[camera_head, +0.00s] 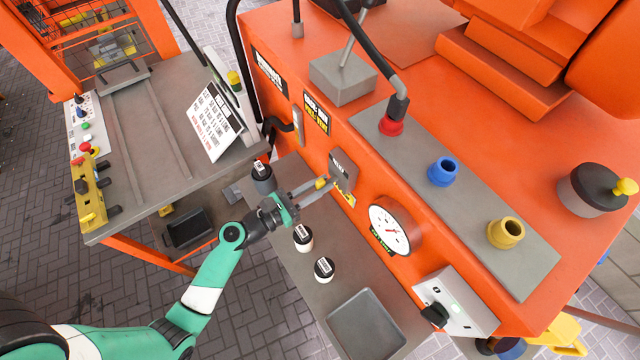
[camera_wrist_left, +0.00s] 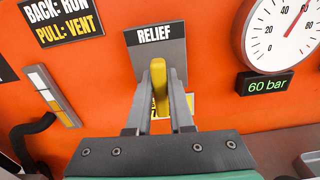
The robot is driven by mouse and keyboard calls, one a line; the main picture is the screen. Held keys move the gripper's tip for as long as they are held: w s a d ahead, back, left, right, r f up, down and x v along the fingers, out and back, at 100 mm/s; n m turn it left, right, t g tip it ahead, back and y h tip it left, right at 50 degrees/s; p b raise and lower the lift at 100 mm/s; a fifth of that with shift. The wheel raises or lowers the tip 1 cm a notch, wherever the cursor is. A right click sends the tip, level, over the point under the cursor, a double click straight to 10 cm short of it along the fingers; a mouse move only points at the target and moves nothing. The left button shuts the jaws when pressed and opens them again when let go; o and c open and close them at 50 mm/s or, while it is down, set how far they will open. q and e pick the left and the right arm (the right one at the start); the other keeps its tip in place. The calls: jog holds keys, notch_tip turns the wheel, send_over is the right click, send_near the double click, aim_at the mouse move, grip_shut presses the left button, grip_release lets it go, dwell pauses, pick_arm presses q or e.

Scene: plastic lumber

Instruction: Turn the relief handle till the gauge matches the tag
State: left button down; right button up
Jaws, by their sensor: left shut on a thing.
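The relief handle (camera_wrist_left: 158,86) is a yellow lever in front of a grey plate marked RELIEF (camera_wrist_left: 156,38). In the wrist view it stands nearly upright between the fingers of my left gripper (camera_wrist_left: 158,100), which is shut on it. In the head view my left gripper (camera_head: 323,190) reaches the orange panel from the left, with the yellow handle end (camera_head: 320,183) between its fingers. The round white gauge (camera_head: 390,230) is right of the handle. Its red needle (camera_wrist_left: 298,18) points up and right; the wrist view cuts off the dial's top. The tag (camera_wrist_left: 265,84) below it reads 60 bar.
A control box with a black knob (camera_head: 434,314) is right of the gauge. A side table (camera_head: 150,135) holds a text sign (camera_head: 215,122).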

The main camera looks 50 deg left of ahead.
pick_arm(q)
jog(key=shift+m, duration=0.3)
jog(key=m+b, duration=0.1)
jog(key=m, duration=0.2)
jog(key=shift+d+f, duration=0.1)
jog(key=shift+d, duration=0.05)
jog(key=m+b, duration=0.2)
jog(key=m, duration=0.2)
jog(key=shift+d+f+m, duration=0.1)
jog(key=shift+f+m, duration=0.05)
jog(key=shift+m, duration=0.25)
jog(key=m+b, duration=0.2)
jog(key=m, duration=0.2)
jog(key=shift+d+f, duration=0.1)
jog(key=shift+m+b, duration=0.6)
jog(key=shift+m, duration=1.1)
jog(key=c, duration=0.8)
grip_release()
